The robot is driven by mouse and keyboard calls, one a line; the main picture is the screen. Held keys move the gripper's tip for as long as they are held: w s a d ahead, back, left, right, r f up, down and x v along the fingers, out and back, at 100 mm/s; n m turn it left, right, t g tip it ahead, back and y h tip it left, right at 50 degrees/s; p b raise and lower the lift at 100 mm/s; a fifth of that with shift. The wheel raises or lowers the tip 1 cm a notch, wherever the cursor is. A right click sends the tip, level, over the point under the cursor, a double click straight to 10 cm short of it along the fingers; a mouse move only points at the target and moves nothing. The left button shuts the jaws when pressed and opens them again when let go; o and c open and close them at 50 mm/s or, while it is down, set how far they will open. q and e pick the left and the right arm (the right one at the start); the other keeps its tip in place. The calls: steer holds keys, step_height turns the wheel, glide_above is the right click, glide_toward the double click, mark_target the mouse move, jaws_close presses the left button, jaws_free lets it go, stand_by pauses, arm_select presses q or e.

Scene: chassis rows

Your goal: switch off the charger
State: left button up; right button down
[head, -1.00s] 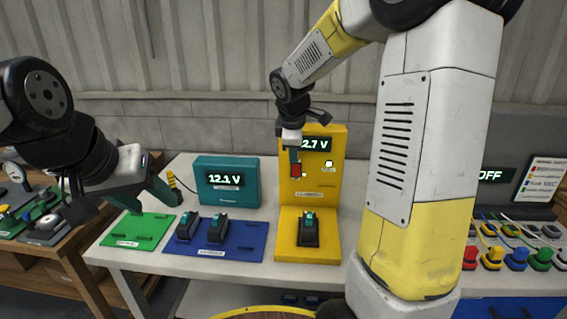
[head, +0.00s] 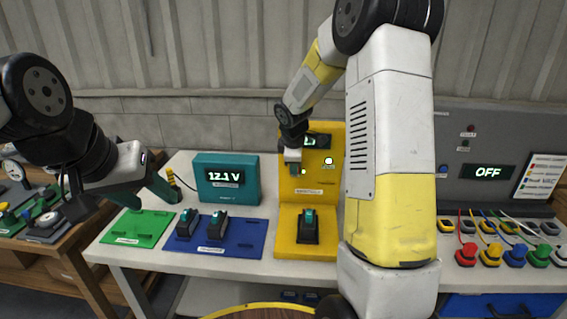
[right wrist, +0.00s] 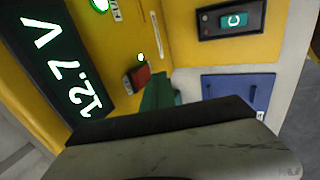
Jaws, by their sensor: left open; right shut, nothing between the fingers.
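The charger (head: 337,190) is a tall yellow unit with a dark display, partly covered in the head view and reading 12.7 V in the right wrist view (right wrist: 68,62). A black battery with a teal top (head: 308,226) sits on its base. Its red switch (right wrist: 141,77) shows in the right wrist view, right beside my green fingertips; I cannot tell if they touch. The round lamp (head: 328,160) on the panel is lit. My right gripper (head: 295,170) is shut and empty in front of the panel, hiding the switch in the head view. My left gripper (head: 128,203) is open and empty above the green mat.
A teal meter box (head: 226,165) reading 12.1 V stands left of the charger. A blue mat (head: 240,243) holds two batteries, and a green mat (head: 130,238) lies further left. A grey panel (head: 450,190) reading OFF is on the right, with coloured plugs before it.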

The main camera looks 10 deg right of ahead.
steer(key=shift+w+d+r, duration=0.1)
steer(key=shift+w+d, duration=0.1)
steer(key=shift+w, duration=0.65)
steer(key=shift+w+d+r, duration=0.1)
steer(key=shift+w, duration=0.2)
steer(key=shift+r, duration=0.1)
steer(key=shift+r, duration=0.75)
steer(key=shift+s, duration=0.1)
